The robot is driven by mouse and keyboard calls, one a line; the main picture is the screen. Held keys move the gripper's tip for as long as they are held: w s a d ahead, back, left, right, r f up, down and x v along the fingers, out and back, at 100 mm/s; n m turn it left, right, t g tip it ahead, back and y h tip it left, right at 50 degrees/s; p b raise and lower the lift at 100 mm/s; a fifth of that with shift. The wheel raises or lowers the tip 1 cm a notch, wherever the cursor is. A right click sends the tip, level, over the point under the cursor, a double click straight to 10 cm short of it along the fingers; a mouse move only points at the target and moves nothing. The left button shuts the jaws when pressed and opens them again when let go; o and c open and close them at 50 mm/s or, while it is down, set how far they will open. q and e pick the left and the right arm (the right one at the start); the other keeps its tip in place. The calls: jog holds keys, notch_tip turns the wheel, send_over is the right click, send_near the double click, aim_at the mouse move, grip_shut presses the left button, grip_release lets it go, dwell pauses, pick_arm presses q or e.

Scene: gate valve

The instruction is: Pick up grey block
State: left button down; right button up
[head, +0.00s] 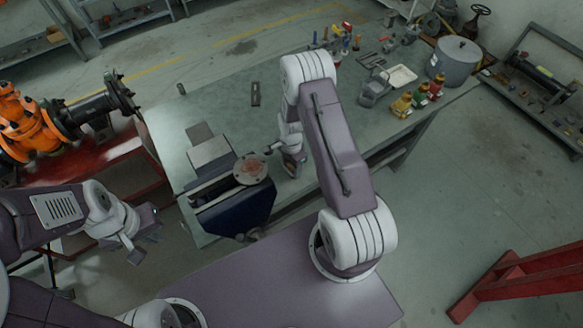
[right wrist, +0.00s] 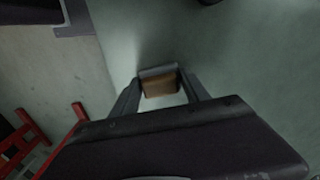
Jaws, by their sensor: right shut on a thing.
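A small block (right wrist: 160,86) shows in the right wrist view, with a grey far edge and a brownish near face. My right gripper (right wrist: 162,92) is shut on it, one finger on each side, and the pale green tabletop is beyond. In the head view my right arm reaches over the table and its wrist is low beside the blue vise; the block cannot be made out there. My left gripper (head: 143,238) is off the table at the left, its fingers apart and empty.
The blue vise (head: 235,212) is at the table's near left corner, with a round rusty flange (head: 250,169) over it. A grey pot (head: 453,62), bottles (head: 420,95) and tools are at the far right. The middle of the green table (head: 215,100) is mostly clear.

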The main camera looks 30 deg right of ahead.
jog(key=r, duration=0.2)
jog(key=d+r+b, duration=0.1)
jog(key=r, duration=0.1)
jog(key=shift+s, duration=0.1)
jog(key=s+d+r+b, duration=0.1)
jog(key=s+d+r, duration=0.3)
jog(key=d, duration=0.6)
notch_tip(320, 180, up, 3)
jog(key=shift+f, duration=0.2)
jog(key=o, duration=0.7)
jog(key=c, duration=0.5)
jog(key=shift+s, duration=0.1)
